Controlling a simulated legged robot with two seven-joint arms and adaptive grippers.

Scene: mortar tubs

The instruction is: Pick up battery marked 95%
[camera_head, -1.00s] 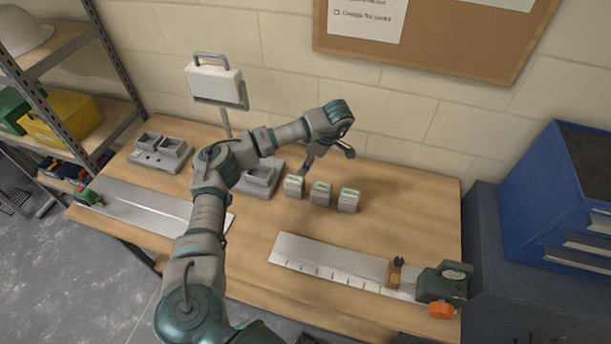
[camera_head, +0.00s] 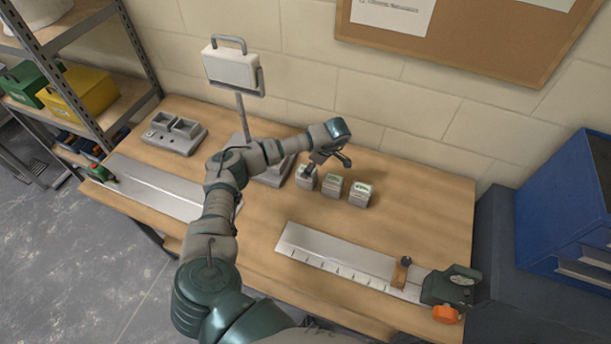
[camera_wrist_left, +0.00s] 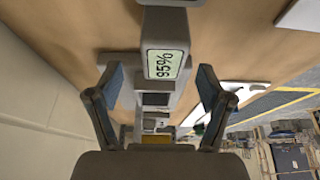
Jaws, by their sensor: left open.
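Three grey block batteries stand in a row on the workbench: left (camera_head: 306,180), middle (camera_head: 332,188) and right (camera_head: 361,195). Their labels are too small to read in the head view. In the left wrist view, a battery with a pale green label reading 95% (camera_wrist_left: 165,64) lies ahead between my spread fingers. My left gripper (camera_head: 323,164) is at the leftmost battery, partly covering its top. The gripper is open and empty, also in the wrist view (camera_wrist_left: 160,84); I cannot tell whether a finger touches the battery. My right gripper is not in view.
A grey two-slot dock (camera_head: 173,133) sits at the bench's left. A white lamp-like box (camera_head: 230,68) stands on a post behind my arm. A metal ruler plate (camera_head: 330,252) with a green clamp (camera_head: 450,286) lies in front. Bench space right of the batteries is clear.

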